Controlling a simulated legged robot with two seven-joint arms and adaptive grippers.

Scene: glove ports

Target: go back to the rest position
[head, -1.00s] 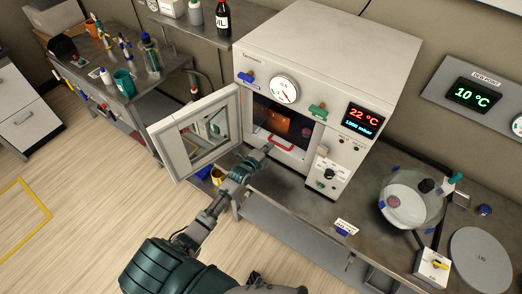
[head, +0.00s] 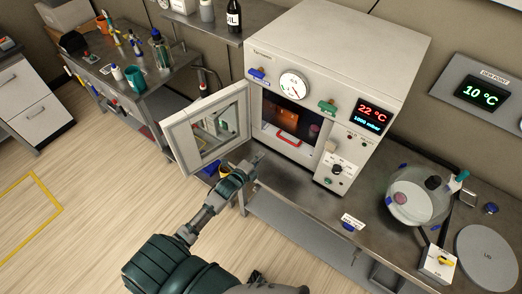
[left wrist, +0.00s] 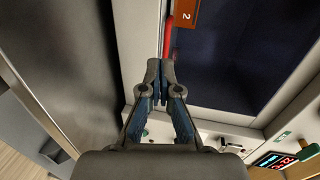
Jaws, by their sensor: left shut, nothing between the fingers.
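My left gripper (head: 258,157) is shut and empty, just outside the front of the white vacuum oven (head: 345,50). The oven door (head: 208,130) stands open to the left, beside my arm. Inside the chamber a red handle (head: 288,139) shows near the opening, with an orange-brown piece (head: 306,122) behind it. The gripper is apart from the handle in the head view. In the left wrist view the closed fingertips (left wrist: 160,76) lie close to the red handle (left wrist: 168,38) in the picture, and an orange-brown block marked 2 (left wrist: 187,13) shows at the top. My right gripper is not in view.
The steel bench (head: 285,181) is bare just before the oven. A round glass vessel (head: 418,202) and a grey disc (head: 487,258) stand on the right. A side table with bottles and a green cup (head: 135,78) is at the left. The wooden floor (head: 90,215) is clear.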

